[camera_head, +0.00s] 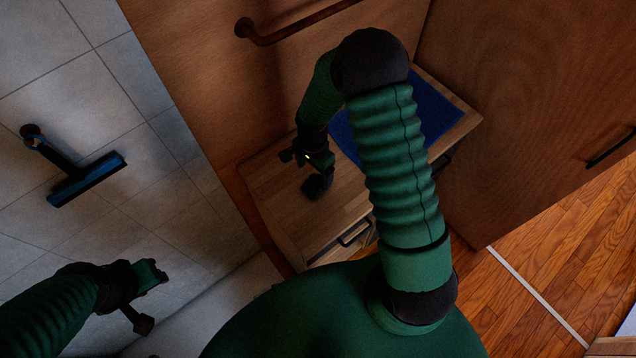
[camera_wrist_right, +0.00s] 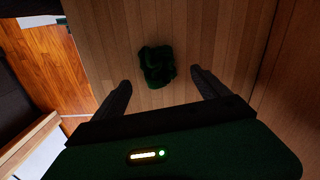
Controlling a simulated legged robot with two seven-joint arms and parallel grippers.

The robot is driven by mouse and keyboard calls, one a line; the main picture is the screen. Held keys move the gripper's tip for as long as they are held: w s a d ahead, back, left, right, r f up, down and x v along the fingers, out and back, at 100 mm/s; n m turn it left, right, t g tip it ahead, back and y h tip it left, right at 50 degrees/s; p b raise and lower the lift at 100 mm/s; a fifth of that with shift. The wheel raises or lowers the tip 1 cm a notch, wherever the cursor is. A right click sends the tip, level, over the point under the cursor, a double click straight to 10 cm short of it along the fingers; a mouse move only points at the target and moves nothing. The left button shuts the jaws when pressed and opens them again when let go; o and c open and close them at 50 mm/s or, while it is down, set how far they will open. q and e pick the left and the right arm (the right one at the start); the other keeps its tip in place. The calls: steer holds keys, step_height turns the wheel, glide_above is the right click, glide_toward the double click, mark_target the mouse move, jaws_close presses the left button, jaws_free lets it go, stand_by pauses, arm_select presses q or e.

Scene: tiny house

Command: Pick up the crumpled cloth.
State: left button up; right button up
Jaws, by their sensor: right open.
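The crumpled cloth (camera_wrist_right: 157,66) is a small dark green, bunched-up lump on a wooden surface in the right wrist view. My right gripper (camera_wrist_right: 160,92) is open, with one finger on either side below the cloth in that picture. The cloth lies beyond the fingertips, roughly centred between them, and is not held. In the head view, my right gripper (camera_head: 308,160) is over the wooden cabinet top (camera_head: 275,195). A dark lump just below it there could be the cloth or a gripper part. My left gripper (camera_head: 143,298) is at lower left, far from the cabinet; its jaws are unclear.
A blue mat (camera_head: 425,108) lies on the cabinet top, partly hidden by my right arm. A wooden wall with a rail (camera_head: 300,24) rises behind. A wooden panel with a dark handle (camera_head: 610,148) stands at right. A squeegee (camera_head: 88,179) is at left against grey tiles.

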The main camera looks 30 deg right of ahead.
mark_target(315, 182)
step_height(315, 182, down, 5)
steer(key=shift+a+f+p, duration=0.1)
steer(key=shift+p, duration=0.75)
steer(key=shift+s+f, duration=0.1)
steer(key=shift+f, duration=0.3)
steer(key=c, duration=1.5)
steer(key=shift+o, duration=0.2)
